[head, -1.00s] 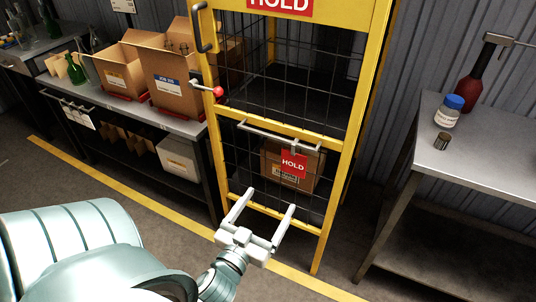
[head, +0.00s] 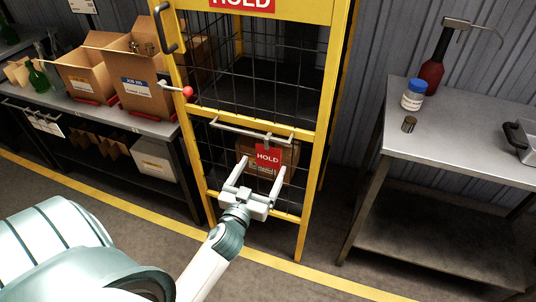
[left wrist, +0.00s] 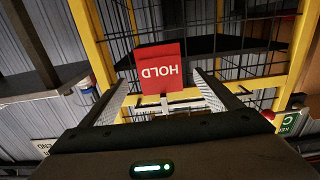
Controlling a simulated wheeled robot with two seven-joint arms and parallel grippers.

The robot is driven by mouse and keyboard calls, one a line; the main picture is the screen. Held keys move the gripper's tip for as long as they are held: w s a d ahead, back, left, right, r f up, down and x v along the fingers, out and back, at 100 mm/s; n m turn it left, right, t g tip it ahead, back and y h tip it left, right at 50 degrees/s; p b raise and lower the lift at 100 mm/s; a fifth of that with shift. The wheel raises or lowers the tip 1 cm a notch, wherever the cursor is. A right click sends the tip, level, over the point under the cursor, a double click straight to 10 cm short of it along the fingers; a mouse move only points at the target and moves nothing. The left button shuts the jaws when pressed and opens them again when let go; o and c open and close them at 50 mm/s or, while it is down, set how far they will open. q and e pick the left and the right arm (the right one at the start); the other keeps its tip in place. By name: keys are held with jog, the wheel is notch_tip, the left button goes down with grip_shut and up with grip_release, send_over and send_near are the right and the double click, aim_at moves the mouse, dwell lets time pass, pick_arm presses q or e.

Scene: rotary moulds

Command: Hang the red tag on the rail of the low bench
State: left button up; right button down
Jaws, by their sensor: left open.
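The red tag (head: 268,156), marked HOLD, hangs from a light bar (head: 250,133) across the front of the yellow mesh cage. In the left wrist view the tag (left wrist: 160,66) appears upside down, ahead of the fingers. My left gripper (head: 257,170) is open and empty, its two fingers pointing at the tag, one to each side in the picture. I cannot tell how much gap remains in depth. A bench (head: 150,122) at the left has a front rail with white tags (head: 45,124) hanging on it. My right gripper is not in view.
The yellow cage (head: 307,180) stands in the middle, with a red-knobbed handle (head: 187,91) on its left post. Cardboard boxes (head: 143,88) stand on the left bench. A grey table (head: 455,150) at the right holds a jar (head: 413,95) and a red bottle (head: 431,75).

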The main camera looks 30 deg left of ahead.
aim_at(268, 156)
pick_arm(q)
jog(key=shift+p+x, duration=0.35)
jog(key=shift+x, duration=2.7)
jog(key=c, duration=1.2)
jog(key=shift+o, duration=0.2)
jog(key=shift+r, duration=0.1)
